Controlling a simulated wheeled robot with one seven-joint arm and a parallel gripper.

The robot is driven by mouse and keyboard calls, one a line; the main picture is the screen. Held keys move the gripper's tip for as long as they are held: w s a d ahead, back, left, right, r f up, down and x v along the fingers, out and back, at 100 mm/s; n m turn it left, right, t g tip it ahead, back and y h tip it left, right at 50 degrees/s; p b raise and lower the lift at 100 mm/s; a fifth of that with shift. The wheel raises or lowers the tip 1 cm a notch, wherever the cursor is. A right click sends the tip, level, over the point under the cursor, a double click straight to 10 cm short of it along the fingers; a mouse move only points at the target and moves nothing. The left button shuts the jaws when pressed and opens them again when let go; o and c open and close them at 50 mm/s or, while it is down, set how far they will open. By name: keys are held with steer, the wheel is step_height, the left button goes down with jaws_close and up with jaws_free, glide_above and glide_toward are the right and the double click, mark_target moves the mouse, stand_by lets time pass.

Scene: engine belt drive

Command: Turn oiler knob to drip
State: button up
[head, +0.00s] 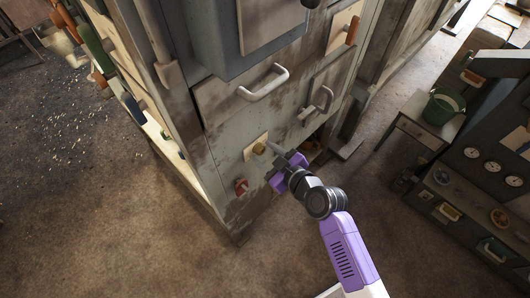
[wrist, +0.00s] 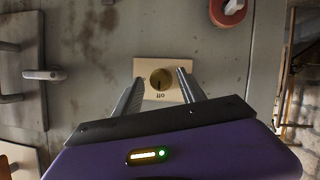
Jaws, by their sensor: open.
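My gripper (wrist: 160,84) is open, with one finger on each side of the knob. I cannot tell whether either finger touches it. My gripper (head: 274,160) also shows in the head view.
A red knob (head: 241,187) sits just below the plate, also seen in the wrist view (wrist: 228,12). Two drawer handles (head: 264,84) (head: 318,102) stick out above. A green bucket (head: 441,107) stands on a stool at right. The floor before the cabinet is clear.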

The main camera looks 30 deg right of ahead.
jaws_close()
stand_by(0.3)
steer(key=m+y+b, duration=0.2)
steer(key=m, duration=0.1)
steer(key=shift+d+f+g, duration=0.1)
steer(key=shift+d+g, duration=0.1)
steer(key=shift+g, duration=0.2)
steer(key=m+y+b, duration=0.2)
steer(key=m, duration=0.1)
steer(key=shift+w+d, duration=0.1)
steer(key=shift+d, duration=0.05)
steer(key=m+y+b, duration=0.1)
steer(key=m, duration=0.1)
steer(key=m+y+b, duration=0.1)
steer(key=m, duration=0.1)
steer(key=shift+d+f+y+b, duration=0.1)
steer(key=shift+f+y+b, duration=0.1)
steer(key=shift+y+b, duration=0.15)
steer(key=shift+m+y+b, duration=0.5)
steer(key=shift+m+y, duration=0.25)
steer(key=shift+m, duration=0.45)
